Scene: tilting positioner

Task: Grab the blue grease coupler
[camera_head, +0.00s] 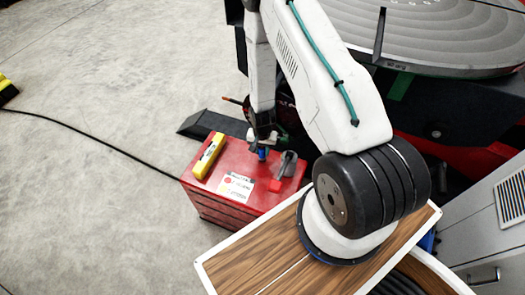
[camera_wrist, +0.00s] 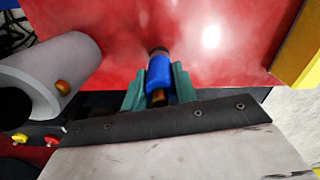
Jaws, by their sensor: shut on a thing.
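The blue grease coupler (camera_wrist: 159,72) is a small blue cylinder with a dark end and a brass-coloured tip. It is between the two green fingers of my gripper (camera_wrist: 159,88) in the wrist view, and the gripper is shut on it. In the head view the coupler (camera_head: 262,154) shows as a small blue spot over the top of the red cabinet (camera_head: 215,190), below my gripper (camera_head: 263,143). I cannot tell whether it still touches the cabinet top.
On the red top lie a yellow tool (camera_head: 209,156) to the left, a white label sheet (camera_head: 236,187) in front, and a grey cylindrical thing with a red part (camera_head: 287,165) to the right. A round grey positioner table (camera_head: 440,35) stands behind at right. A black cable crosses the open floor at left.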

